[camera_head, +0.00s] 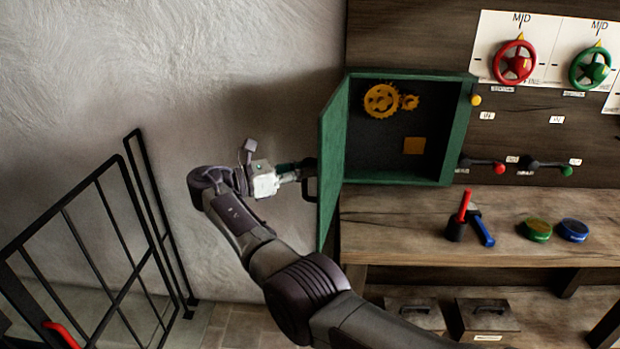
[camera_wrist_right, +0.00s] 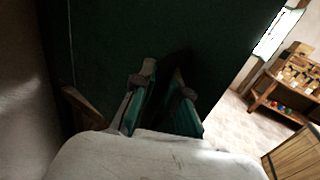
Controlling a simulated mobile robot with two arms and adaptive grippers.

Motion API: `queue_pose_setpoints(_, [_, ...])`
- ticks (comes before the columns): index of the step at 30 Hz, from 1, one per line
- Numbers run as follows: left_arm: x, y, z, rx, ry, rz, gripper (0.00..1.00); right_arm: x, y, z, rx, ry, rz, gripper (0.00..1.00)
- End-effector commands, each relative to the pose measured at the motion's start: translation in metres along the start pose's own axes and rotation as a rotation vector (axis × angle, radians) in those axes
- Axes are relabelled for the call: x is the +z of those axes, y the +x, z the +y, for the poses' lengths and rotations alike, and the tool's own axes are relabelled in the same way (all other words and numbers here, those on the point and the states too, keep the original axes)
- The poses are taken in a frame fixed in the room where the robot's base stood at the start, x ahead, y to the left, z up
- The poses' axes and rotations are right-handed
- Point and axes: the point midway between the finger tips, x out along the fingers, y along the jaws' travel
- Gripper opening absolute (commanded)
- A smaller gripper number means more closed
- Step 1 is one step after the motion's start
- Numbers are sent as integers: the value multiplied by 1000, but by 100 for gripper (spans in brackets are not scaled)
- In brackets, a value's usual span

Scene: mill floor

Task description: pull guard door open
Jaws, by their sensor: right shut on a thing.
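The green guard door (camera_head: 332,165) stands swung open at the left side of its green box (camera_head: 457,130), pointing out from the wall. Its dark handle (camera_head: 311,188) is on the door's outer face. My right gripper (camera_head: 306,170) is at the handle, to the left of the door, and is shut on it. In the right wrist view the two fingers (camera_wrist_right: 163,98) are close together against the dark green door (camera_wrist_right: 150,40); the grip itself is in shadow. My left gripper is not in view.
Inside the box are yellow gears (camera_head: 382,101) and a yellow square (camera_head: 414,146). A wooden bench (camera_head: 400,225) below holds a red-handled tool (camera_head: 464,206) and green and blue discs (camera_head: 573,230). A black metal gate (camera_head: 95,250) stands at left.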

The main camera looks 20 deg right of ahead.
Motion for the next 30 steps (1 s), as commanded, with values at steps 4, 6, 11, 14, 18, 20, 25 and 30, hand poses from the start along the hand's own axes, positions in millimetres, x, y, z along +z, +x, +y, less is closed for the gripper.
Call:
queue_pose_setpoints(4, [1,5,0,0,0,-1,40,-4,-2,1,-7,-10,6,0])
queue_pose_setpoints(6, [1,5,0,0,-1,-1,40,-4,-3,1,-9,-10,6,0])
queue_pose_setpoints(11, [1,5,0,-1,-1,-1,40,-4,-3,1,-10,-10,6,0])
queue_pose_setpoints(14, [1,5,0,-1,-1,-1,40,-4,-3,1,-10,-10,7,0])
queue_pose_setpoints(18, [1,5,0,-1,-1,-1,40,-4,-2,1,-9,-10,7,18])
queue_pose_setpoints(20, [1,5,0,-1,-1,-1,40,-4,-2,1,-9,-9,6,28])
queue_pose_setpoints(25, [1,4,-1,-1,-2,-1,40,-2,-2,1,-9,-5,4,39])
queue_pose_setpoints(30, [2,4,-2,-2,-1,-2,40,-1,-2,2,-9,-3,3,39])
